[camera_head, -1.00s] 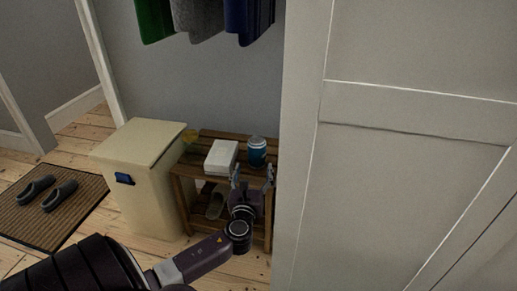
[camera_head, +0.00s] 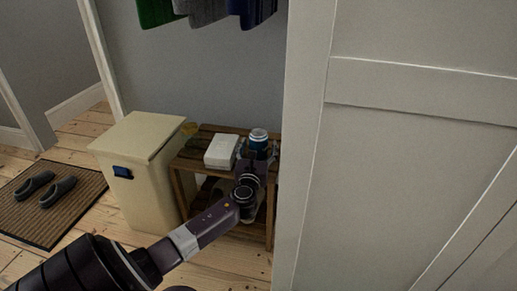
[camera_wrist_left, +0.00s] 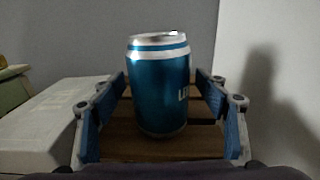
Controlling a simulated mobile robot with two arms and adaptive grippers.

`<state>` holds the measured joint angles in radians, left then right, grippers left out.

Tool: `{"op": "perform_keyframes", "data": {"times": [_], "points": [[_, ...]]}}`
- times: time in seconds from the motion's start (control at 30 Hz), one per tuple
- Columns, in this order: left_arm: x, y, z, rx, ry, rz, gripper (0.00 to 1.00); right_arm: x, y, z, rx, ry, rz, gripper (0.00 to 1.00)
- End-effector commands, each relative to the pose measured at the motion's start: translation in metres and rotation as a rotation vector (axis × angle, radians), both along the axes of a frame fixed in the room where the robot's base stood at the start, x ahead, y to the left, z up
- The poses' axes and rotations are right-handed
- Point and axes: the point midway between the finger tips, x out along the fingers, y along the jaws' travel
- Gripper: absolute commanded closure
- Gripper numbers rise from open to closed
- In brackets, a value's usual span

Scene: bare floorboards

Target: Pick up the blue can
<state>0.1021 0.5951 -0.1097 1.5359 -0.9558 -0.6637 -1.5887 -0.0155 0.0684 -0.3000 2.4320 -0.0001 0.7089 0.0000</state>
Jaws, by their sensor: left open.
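The blue can (camera_head: 258,139) stands upright on the top of a wooden slatted rack, near its right end. It has a silver top and a white band, and it also shows in the left wrist view (camera_wrist_left: 159,88). My left gripper (camera_head: 257,151) is open at the rack top, in front of the can. In the left wrist view the can stands between the two blue-padded fingers (camera_wrist_left: 163,115), with a gap on each side. In the head view the gripper hides the can's lower part. My right gripper is not in view.
A white box (camera_head: 221,151) lies on the rack (camera_head: 190,160) left of the can, close to the left finger. A cream bin (camera_head: 140,165) stands left of the rack. A white panelled door (camera_head: 400,150) fills the right. Slippers lie on a brown mat (camera_head: 70,205).

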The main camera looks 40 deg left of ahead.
Motion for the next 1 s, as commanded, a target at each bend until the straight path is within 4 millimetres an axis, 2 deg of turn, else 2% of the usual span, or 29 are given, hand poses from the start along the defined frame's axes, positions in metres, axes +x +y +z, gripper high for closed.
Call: {"op": "perform_keyframes", "data": {"times": [0.1, 0.47, 0.77, 0.93, 1.0], "points": [[0.0, 0.0, 0.0, 0.0, 0.0, 0.0, 0.32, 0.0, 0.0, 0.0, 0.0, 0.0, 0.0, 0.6], [0.0, 0.0, 0.0, -0.001, 0.001, 0.0, 0.71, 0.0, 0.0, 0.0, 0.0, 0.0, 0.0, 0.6], [0.0, 0.0, 0.002, 0.0, 0.0, 0.0, 0.71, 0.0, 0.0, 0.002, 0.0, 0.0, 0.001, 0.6], [0.0, 0.0, 0.012, 0.001, 0.0, 0.0, 0.71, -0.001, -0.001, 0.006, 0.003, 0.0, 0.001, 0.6], [0.0, 0.0, 0.019, 0.001, 0.0, -0.001, 0.71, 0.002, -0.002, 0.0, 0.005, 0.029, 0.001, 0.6]]}}
